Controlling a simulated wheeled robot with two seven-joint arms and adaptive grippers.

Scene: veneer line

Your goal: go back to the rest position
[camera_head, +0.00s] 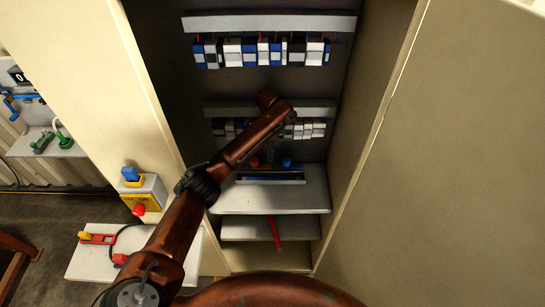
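My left arm comes in from the bottom left and reaches into the open cabinet (180,120). Its far end is bent in front of the lower row of modules. My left gripper (264,160) seems to be partly behind the forearm, just above the upper shelf (270,198). Its fingers are too small and dark to tell whether they are open or shut, or whether they hold anything. My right gripper is not in view.
An upper row of blue and white modules (262,52) and a lower row (305,129) line the cabinet. A tray (270,181) and a small blue part (286,162) are by the gripper. A red bar (275,232) hangs below. A yellow box (143,193) and white table (90,265) stand left.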

